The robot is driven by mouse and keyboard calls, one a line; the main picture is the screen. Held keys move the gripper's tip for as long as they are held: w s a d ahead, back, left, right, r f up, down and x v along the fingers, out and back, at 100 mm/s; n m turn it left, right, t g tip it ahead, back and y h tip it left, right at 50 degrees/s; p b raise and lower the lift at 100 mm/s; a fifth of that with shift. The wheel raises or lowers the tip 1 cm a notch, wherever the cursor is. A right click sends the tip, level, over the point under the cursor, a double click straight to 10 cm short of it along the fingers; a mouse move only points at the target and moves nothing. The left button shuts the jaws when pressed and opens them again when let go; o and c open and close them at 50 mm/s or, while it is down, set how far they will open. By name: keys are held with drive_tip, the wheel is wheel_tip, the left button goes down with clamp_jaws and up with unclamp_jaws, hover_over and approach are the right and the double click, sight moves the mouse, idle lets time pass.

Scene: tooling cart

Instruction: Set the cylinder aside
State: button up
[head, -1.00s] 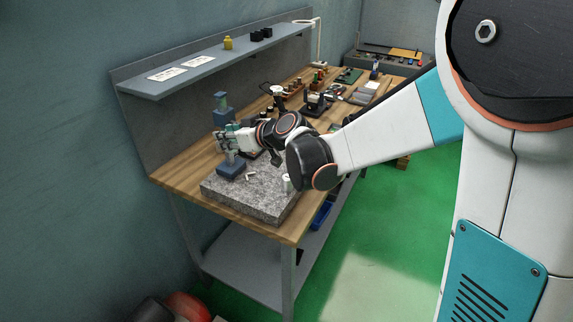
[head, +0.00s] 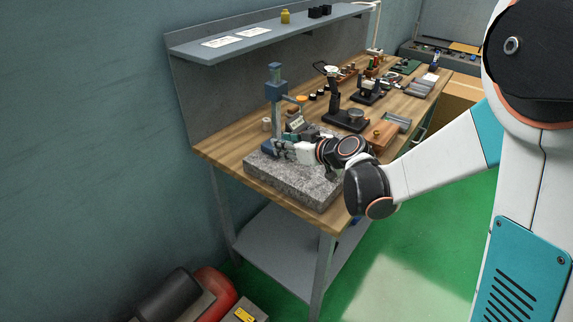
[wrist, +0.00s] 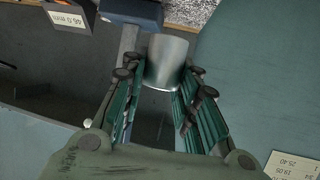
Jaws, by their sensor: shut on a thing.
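A plain grey metal cylinder (wrist: 168,60) is between the fingers of my gripper (wrist: 160,78) in the wrist view. The gripper is shut on it, with the green finger pads along both its sides. In the head view my gripper (head: 288,149) is low over the grey granite plate (head: 290,182), beside the base of the blue gauge stand (head: 276,95). The cylinder cannot be made out there. Whether its lower end touches anything I cannot tell.
A dark blue block (wrist: 130,10) and a white label reading 46.0 mm (wrist: 68,18) lie close by in the wrist view. A shelf (head: 270,36) hangs above.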

sight(286, 159)
drive_tip(key=shift+f+b, duration=0.9)
drive_tip(key=shift+f, duration=1.6)
drive_tip(key=shift+f, duration=0.15)
drive_tip(key=o, duration=1.1)
